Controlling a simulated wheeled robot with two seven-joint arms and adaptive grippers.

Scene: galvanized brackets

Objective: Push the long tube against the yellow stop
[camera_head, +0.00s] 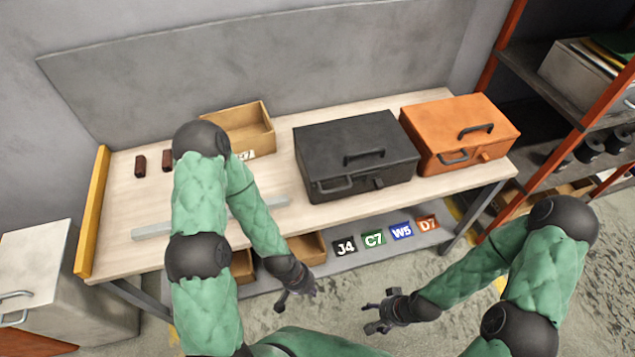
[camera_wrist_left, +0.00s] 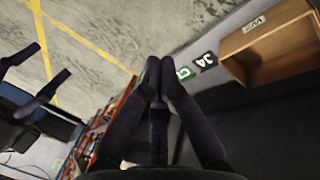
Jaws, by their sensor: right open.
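The long tube (camera_head: 152,232) is a light grey bar lying on the workbench (camera_head: 120,255). My left arm hides its middle, and its other part shows right of the arm. The yellow stop (camera_head: 93,212) is a raised strip along the bench's left edge. A gap of bare bench separates the tube's left end from it. My left gripper (camera_head: 284,304) is in front of the bench, away from the tube; in the left wrist view its fingers (camera_wrist_left: 160,66) meet at the tips with nothing between them. My right gripper (camera_head: 372,318) is open and empty, right of the left one.
A black toolbox (camera_head: 355,155), an orange toolbox (camera_head: 460,130) and a wooden bin (camera_head: 250,125) stand on the bench. Two small brown blocks (camera_head: 140,166) lie near the stop. Below, a shelf holds labelled cards (camera_head: 373,240) and wooden bins (camera_head: 308,247).

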